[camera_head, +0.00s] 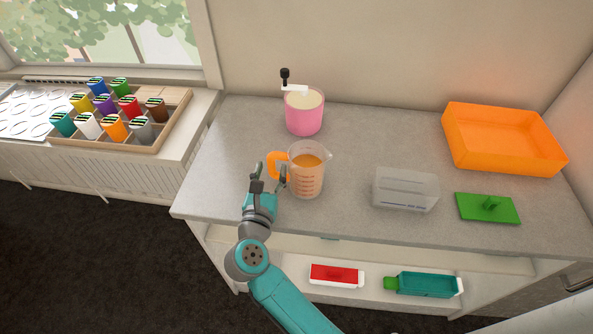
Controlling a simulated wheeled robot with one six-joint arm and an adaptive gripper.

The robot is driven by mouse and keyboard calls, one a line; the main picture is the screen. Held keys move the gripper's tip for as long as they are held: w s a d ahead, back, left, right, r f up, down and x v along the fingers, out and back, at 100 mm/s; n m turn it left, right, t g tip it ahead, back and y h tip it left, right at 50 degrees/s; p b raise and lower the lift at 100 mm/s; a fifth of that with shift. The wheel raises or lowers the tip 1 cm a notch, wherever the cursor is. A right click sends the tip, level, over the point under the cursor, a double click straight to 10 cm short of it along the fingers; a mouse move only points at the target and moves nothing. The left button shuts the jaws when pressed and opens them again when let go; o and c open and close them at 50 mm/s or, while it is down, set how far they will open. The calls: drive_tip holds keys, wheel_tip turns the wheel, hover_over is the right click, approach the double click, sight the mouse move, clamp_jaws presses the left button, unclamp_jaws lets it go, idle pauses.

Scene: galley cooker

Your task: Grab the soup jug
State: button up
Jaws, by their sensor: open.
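The soup jug (308,174) is a clear measuring jug with red markings, an orange handle and orange soup inside. It stands upright on the grey counter in the camera_head view, its handle (276,162) pointing left. My gripper (269,173) is open at the left of the jug, right by the handle. One finger shows left of the handle and the other between handle and jug body. I cannot tell whether either finger touches the handle.
A pink pot (304,112) with a black-knobbed handle stands behind the jug. A clear container (405,190), a green lid (487,208) and an orange tray (502,139) are to the right. A crate (172,117) of coloured cups stands left. The counter (225,150) is bare left of the jug.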

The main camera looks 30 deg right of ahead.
drive_tip(key=shift+x, duration=0.8)
drive_tip(key=shift+c, duration=0.2)
clamp_jaws()
